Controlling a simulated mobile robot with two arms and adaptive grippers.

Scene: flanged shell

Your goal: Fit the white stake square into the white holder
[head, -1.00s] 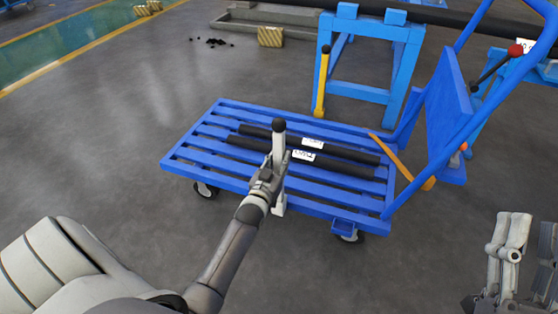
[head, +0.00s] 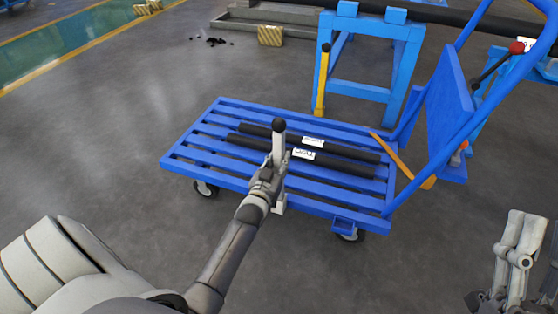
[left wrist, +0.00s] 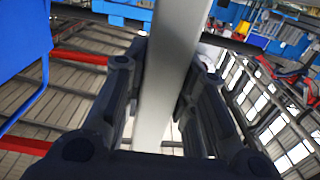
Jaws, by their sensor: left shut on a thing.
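The white stake (head: 279,150) has a black ball on top and stands roughly upright at the near long side of the blue cart. My left gripper (head: 270,180) is shut on the stake below the ball. In the left wrist view the pale square shaft (left wrist: 168,75) runs between the two dark fingers (left wrist: 155,100). A short white piece (head: 280,204) shows below the gripper at the cart's edge. I cannot tell whether it is the white holder or the stake's lower end. My gripper hides the part between. My right gripper (head: 520,255) is at the lower right, away from the cart.
The blue slatted cart (head: 215,165) carries two black bars (head: 345,163) with white labels. Its blue handle and panel (head: 445,95) rise at the right. An orange bar (head: 405,160) leans there. A yellow stake (head: 322,85) stands by the blue stand (head: 358,92). The floor left of the cart is clear.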

